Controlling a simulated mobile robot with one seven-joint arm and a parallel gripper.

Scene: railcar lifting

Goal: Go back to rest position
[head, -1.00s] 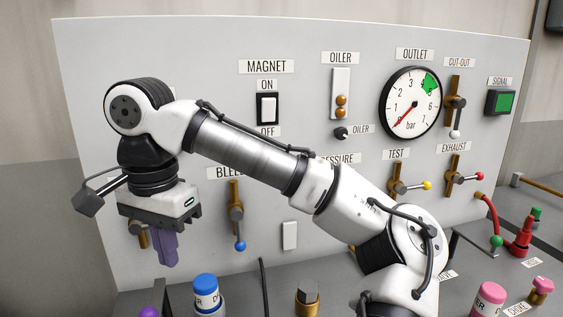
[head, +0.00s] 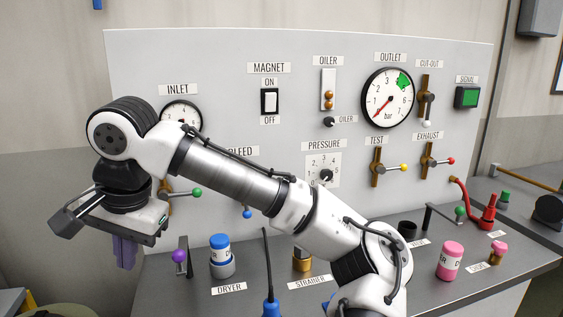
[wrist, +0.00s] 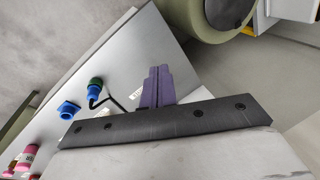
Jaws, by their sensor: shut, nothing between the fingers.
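My gripper (head: 124,252) hangs at the left of the head view, with its purple fingers pointing down and shut together on nothing. It is in front of the left end of the panel (head: 220,80) and bench, touching nothing that I can see. In the wrist view the shut purple fingers (wrist: 155,85) show above the dark mounting bar. My arm reaches from the lower right up to the left and covers part of the panel, including part of the BLEED label.
The bench (head: 390,232) carries a blue-capped dryer (head: 220,262), a purple-knobbed lever (head: 180,257), a pink canister (head: 450,262) and a red hose fitting (head: 488,210). Panel levers stick out, such as the green-knobbed one (head: 196,193). A rounded green object (wrist: 228,14) stands beside the bench.

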